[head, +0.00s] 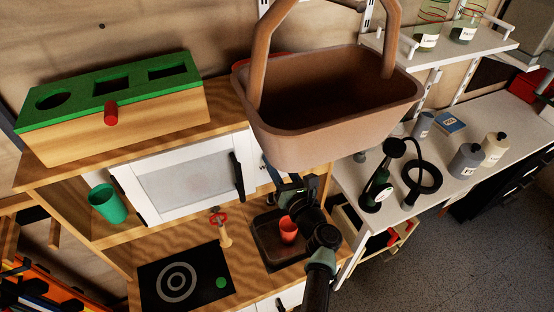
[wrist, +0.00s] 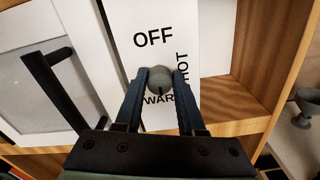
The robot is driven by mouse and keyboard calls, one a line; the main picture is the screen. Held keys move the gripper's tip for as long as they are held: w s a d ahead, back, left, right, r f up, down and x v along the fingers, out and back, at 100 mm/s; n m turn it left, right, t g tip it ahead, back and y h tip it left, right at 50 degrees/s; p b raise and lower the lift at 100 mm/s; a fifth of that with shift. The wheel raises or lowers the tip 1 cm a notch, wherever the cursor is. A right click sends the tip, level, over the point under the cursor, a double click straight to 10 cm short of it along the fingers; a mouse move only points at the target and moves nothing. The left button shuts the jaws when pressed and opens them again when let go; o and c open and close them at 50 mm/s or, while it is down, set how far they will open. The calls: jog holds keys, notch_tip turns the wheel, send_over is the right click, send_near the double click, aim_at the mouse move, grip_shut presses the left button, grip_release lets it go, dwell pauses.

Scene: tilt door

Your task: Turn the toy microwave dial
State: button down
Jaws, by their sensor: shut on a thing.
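The toy microwave dial (wrist: 159,80) is a small grey round knob on a white panel (wrist: 181,22) lettered OFF, HOT and WARM. My gripper (wrist: 163,80) has its two dark fingers on either side of the dial and is shut on it. A dark pointer mark on the dial faces down toward WARM. The microwave's white door (head: 178,181) with a black handle (head: 237,177) is left of the panel and also shows in the wrist view. In the head view my gripper (head: 276,176) is at the panel, and the dial is hidden.
A brown basket (head: 335,148) hangs large in front of the upper shelf in the head view, above my arm. A green cup (head: 107,204) stands left of the microwave. A red cup (head: 288,230) is in the sink below. A shape-sorter box (head: 160,124) sits on top.

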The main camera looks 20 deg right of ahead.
jog(key=shift+f, duration=0.15)
jog(key=c, duration=0.5)
grip_release()
jog(key=s, duration=1.3)
jog(key=shift+d, duration=0.2)
jog(key=shift+s, duration=0.1)
